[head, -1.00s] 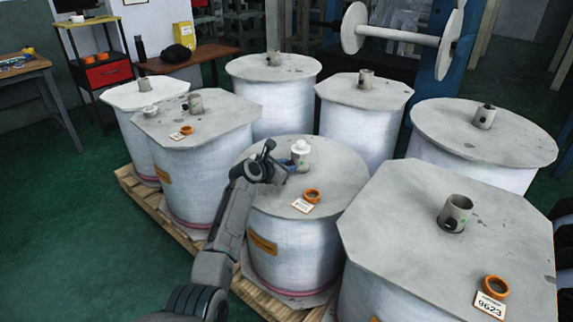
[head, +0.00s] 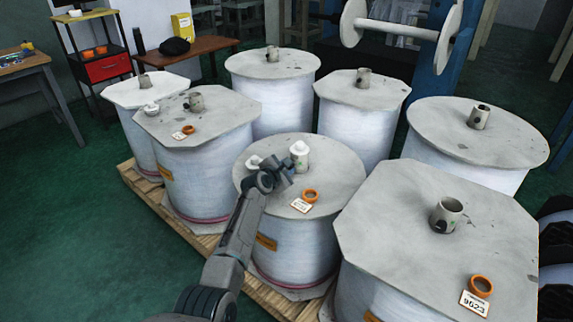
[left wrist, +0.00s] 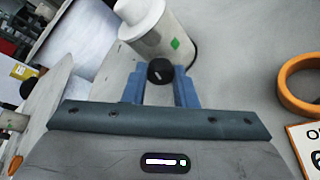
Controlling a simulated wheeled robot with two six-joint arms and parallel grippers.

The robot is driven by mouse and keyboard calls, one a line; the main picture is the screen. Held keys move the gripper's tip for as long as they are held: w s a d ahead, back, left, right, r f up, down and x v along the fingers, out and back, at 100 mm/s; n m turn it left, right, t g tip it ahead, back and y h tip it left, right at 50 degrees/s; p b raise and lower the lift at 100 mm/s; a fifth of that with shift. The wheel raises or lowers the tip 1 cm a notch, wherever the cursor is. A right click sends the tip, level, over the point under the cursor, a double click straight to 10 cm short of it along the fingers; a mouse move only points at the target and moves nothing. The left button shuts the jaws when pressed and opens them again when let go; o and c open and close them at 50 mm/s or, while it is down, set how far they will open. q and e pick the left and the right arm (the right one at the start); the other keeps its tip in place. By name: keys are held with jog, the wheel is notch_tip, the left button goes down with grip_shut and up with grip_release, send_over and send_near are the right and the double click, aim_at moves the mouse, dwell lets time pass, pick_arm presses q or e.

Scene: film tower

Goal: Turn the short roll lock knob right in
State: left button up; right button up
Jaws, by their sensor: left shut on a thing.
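The black lock knob (left wrist: 160,71) sits on the side of a grey core tube (left wrist: 165,38) with a small green mark. A white cap (head: 299,147) sits on top of this tube, which stands on the middle round roll (head: 340,185). My left gripper (head: 288,172) reaches the tube from the front left. In the left wrist view its blue fingers (left wrist: 161,88) are shut on the knob, one on each side. In the head view the gripper hides the knob. My right gripper is in neither current view.
An orange ring (head: 310,195) and a number tag (head: 301,206) lie on the same lid, right of the gripper. A white piece (head: 254,162) lies behind my arm. Several other rolls crowd the pallet (head: 165,215). Green floor (head: 90,220) is clear at left.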

pick_arm(q)
jog(key=shift+s+f+m, duration=0.1)
jog(key=shift+f+m, duration=0.05)
jog(key=shift+m, duration=0.15)
pick_arm(e)
jog(key=shift+s+d+r, duration=0.15)
pick_arm(q)
jog(key=o, duration=1)
jog(key=shift+s+a+r+p, duration=0.15)
jog(key=shift+s+r+p, duration=0.15)
jog(key=shift+s+p, duration=0.1)
jog(key=shift+p+v, duration=0.55)
jog(key=shift+v, duration=0.55)
jog(key=p+v, duration=0.1)
jog(key=v, duration=0.6)
jog(key=shift+s, duration=0.3)
pick_arm(e)
jog(key=f, duration=0.1)
jog(key=d+f+g, duration=0.1)
jog(key=f+g, duration=0.1)
jog(key=f, duration=0.1)
jog(key=shift+d+h, duration=0.4)
